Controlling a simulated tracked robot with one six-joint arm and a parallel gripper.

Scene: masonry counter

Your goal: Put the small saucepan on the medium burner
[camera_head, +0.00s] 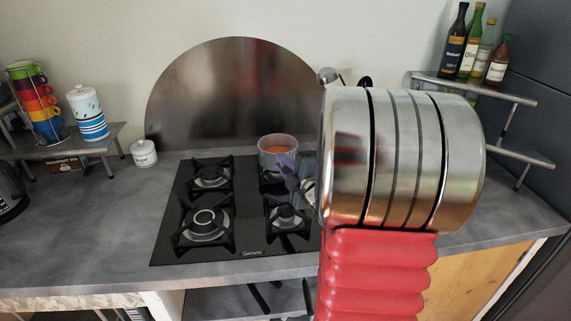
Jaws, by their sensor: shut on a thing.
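The small saucepan (268,144), grey with orange contents, is upright at the back right of the black gas hob (253,243). It is over the back right burner (268,177), which it partly hides; I cannot tell if it rests on the grate. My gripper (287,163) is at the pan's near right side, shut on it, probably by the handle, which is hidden. The other burners are back left (211,178), front left (204,222), the widest, and front right (287,218); all three are bare.
A rounded metal splashback (220,90) stands behind the hob. A small white lidded jar (144,153) is left of it. Stacked colourful cups (38,100) and a canister (87,112) stand on a left shelf; bottles (470,45) stand on a right shelf. My arm hides the counter right of the hob.

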